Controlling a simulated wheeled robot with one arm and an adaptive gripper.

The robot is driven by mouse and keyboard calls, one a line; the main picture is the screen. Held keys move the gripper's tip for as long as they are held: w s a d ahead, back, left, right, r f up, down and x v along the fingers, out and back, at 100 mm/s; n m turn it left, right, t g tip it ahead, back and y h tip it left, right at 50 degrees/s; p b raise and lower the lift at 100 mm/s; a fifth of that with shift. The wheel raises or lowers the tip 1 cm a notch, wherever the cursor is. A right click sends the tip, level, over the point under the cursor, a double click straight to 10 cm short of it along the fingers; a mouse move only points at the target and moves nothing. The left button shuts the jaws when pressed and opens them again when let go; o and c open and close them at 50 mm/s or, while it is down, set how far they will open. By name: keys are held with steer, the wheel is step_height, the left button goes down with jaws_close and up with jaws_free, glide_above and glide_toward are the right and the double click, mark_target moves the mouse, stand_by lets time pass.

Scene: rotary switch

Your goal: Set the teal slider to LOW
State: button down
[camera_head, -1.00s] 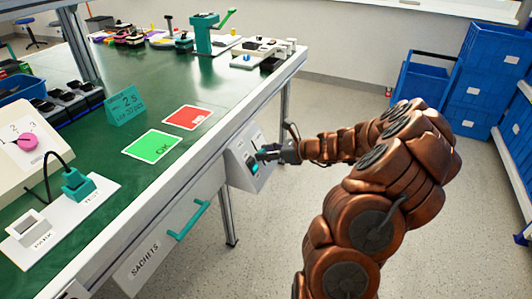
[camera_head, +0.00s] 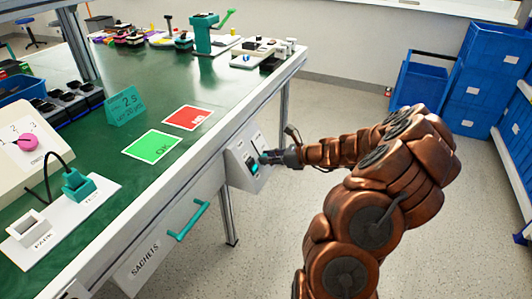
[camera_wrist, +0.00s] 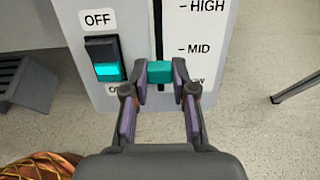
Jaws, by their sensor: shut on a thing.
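The teal slider (camera_wrist: 160,71) sits in a vertical slot on a light grey panel (camera_wrist: 140,25) at the table's side. The scale beside the slot reads HIGH at the top and MID below it; a lower label, partly hidden by my right finger, ends in W. The slider stands below the MID mark, near that lower label. My gripper (camera_wrist: 160,82) is shut on the slider, one finger on each side, in the wrist view. In the head view my gripper (camera_head: 270,158) is at the panel (camera_head: 242,158), and the slider is not clearly visible there.
A rocker switch (camera_wrist: 104,58) with a lit teal lower half and an OFF label above it is left of the slot. A drawer with a teal handle (camera_head: 190,221) is left of the panel. The floor right of the table is clear near the panel.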

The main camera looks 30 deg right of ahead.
steer(key=shift+s+d+f, duration=0.15)
steer(key=shift+s+f, duration=0.15)
steer(key=shift+f, duration=0.3)
steer(key=shift+s+d+f, duration=0.1)
steer(key=shift+s+f, duration=0.15)
steer(key=shift+f, duration=0.3)
steer(key=c, duration=0.9)
jaws_free()
steer(key=shift+d+r, duration=0.1)
steer(key=v, duration=1.2)
